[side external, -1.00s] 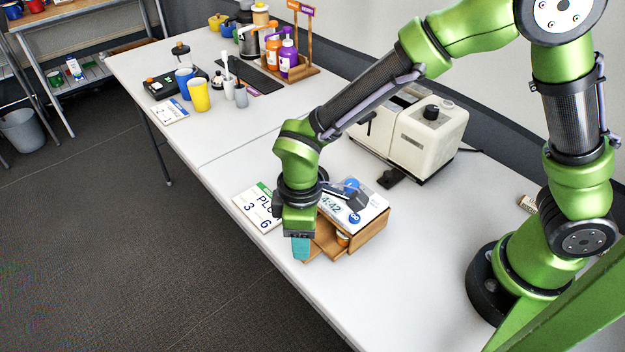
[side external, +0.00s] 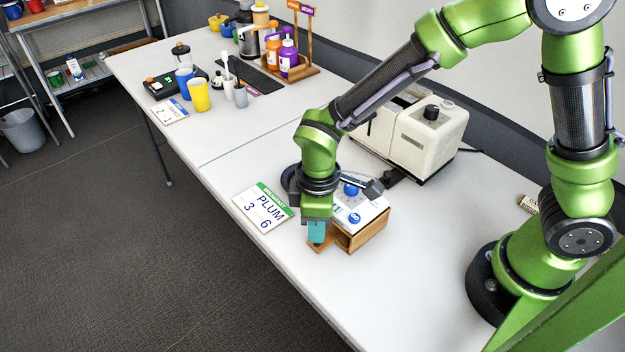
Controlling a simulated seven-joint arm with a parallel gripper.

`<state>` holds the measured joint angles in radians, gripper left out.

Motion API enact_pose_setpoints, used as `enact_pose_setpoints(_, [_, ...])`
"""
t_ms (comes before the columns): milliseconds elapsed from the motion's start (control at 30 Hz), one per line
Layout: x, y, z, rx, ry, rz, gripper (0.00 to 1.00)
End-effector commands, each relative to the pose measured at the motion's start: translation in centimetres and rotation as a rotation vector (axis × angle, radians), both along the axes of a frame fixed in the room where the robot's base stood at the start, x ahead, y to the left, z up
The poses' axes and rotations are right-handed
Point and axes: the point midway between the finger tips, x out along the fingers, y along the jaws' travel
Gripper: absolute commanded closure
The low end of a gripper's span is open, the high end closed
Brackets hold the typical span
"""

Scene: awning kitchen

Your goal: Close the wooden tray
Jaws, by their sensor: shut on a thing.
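The wooden tray (side external: 329,247) is a light-brown pull-out part at the left front of a small wooden box (side external: 368,232) on the white table. It still sticks out a little from the box, on the side towards the table's front edge. My gripper (side external: 317,238) points down at the tray's outer end, its teal fingers shut on the tray there. The fingers and my wrist hide part of the tray's front and the contact itself. The tray's inside is mostly hidden.
A cream machine (side external: 420,135) stands behind. Cups, including a yellow one (side external: 199,96), and bottles are far back. The table's front right is clear.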

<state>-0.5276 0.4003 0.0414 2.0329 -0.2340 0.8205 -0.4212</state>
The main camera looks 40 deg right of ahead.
Motion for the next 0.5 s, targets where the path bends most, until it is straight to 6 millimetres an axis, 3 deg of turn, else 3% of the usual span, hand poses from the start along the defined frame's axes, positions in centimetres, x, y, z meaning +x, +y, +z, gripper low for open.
enact_pose_setpoints(233, [0.05, -0.59, 0.05, -0.008, 0.001, -0.007, 1.00])
enact_pose_setpoints(267, [0.04, -0.61, 0.05, -0.009, 0.002, -0.007, 0.73])
enact_pose_setpoints(300, [0.04, -0.61, 0.05, -0.009, 0.002, -0.007, 0.67])
enact_pose_setpoints(400, [0.06, -0.57, 0.04, -0.008, 0.001, -0.007, 0.52])
enact_pose_setpoints(500, [0.09, -0.57, 0.02, -0.008, 0.001, -0.006, 0.52])
